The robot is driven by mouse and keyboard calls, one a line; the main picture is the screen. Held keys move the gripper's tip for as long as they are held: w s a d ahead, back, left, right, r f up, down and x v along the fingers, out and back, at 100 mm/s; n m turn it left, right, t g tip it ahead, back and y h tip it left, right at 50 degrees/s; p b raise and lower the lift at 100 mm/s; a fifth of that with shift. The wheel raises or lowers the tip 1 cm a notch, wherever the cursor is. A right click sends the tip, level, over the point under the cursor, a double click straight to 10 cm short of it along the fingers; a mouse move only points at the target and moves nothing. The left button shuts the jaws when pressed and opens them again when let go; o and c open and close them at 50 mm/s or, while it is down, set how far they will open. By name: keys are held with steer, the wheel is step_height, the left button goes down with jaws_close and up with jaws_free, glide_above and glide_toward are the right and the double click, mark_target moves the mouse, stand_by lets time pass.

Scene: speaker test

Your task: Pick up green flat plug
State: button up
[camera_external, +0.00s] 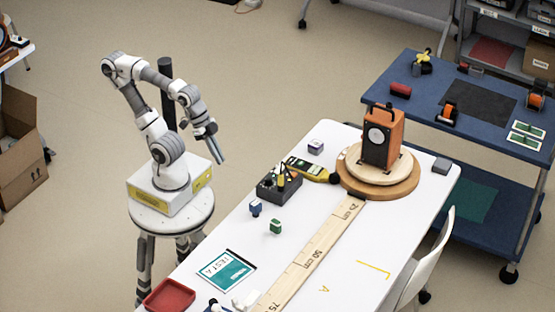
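A small green plug (275,226) sits on the white table (345,255), near its left side and right of a blue plug (255,208). My gripper (218,158) hangs in the air left of the table, pointing down and to the right. It is apart from the green plug, up and to the left of it in the picture. Nothing shows between its fingers. The fingers look close together, but they are too small here to tell the opening.
A dark box (279,187) with knobs and a yellow meter (312,170) stand behind the plugs. An orange speaker (382,137) is on a round wooden turntable (400,186). A wooden ruler (325,240) runs along the table. A red tray (169,298) is at the front left.

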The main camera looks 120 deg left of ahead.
steer(key=o, duration=1.1)
